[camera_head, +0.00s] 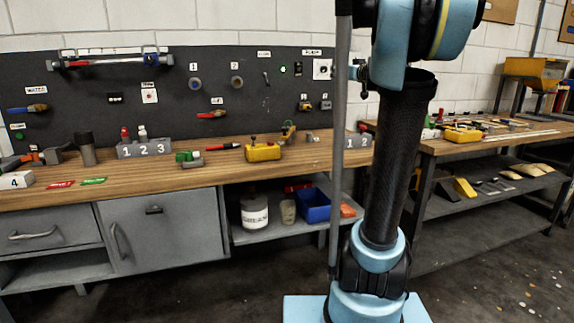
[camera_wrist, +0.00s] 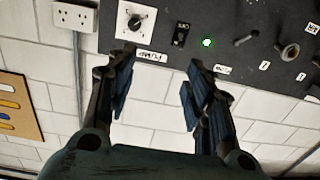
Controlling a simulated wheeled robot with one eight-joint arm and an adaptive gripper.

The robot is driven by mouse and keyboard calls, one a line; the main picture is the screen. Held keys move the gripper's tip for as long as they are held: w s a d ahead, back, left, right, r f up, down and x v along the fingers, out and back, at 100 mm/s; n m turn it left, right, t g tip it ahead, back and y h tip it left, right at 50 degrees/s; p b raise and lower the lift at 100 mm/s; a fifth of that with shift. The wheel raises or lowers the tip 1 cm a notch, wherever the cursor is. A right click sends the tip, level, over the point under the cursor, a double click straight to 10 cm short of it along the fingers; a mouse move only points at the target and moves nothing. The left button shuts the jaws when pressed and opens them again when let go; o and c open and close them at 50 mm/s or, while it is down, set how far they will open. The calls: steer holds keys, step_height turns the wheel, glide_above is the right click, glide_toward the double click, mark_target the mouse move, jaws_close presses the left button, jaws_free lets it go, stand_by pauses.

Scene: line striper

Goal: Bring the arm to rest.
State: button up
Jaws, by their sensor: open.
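My gripper (camera_wrist: 158,95) shows in the wrist view with its two dark fingers apart and nothing between them. It points at the white block wall and the lower edge of the dark pegboard, with both fingers clear of them as far as I can tell. In the head view my blue and black arm (camera_head: 402,160) stands upright at right of centre, its upper link cut off by the top edge. The gripper itself is not seen in the head view.
A long wooden workbench (camera_head: 215,165) with tools and grey cabinets stands at left below a dark pegboard (camera_head: 225,85). A second bench (camera_head: 450,146) with loose tools stands at right. A rotary switch plate (camera_wrist: 135,22) and a wall socket (camera_wrist: 74,17) show in the wrist view.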

steer(key=s+a+f+g+y, duration=0.1)
steer(key=s+a+f+g, duration=0.4)
steer(key=s+f, duration=0.6)
steer(key=s+a+f+g, duration=0.3)
steer(key=s+a+f, duration=0.4)
steer(key=s+f, duration=0.4)
steer(key=s+d+f+m+g+h, duration=0.2)
steer(key=s+d+f+g+h, duration=0.1)
steer(key=s+f, duration=0.8)
steer(key=s+d+f+m+g+h, duration=0.1)
steer(key=s+d+f+g+h, duration=0.2)
steer(key=s+d+f, duration=0.3)
steer(key=s+f, duration=0.5)
steer(key=shift+d+f+m+g+h, duration=0.15)
steer(key=shift+m+g+h, duration=0.15)
steer(key=shift+m+h, duration=0.1)
steer(key=shift+w+f, duration=0.2)
steer(key=shift+w, duration=0.2)
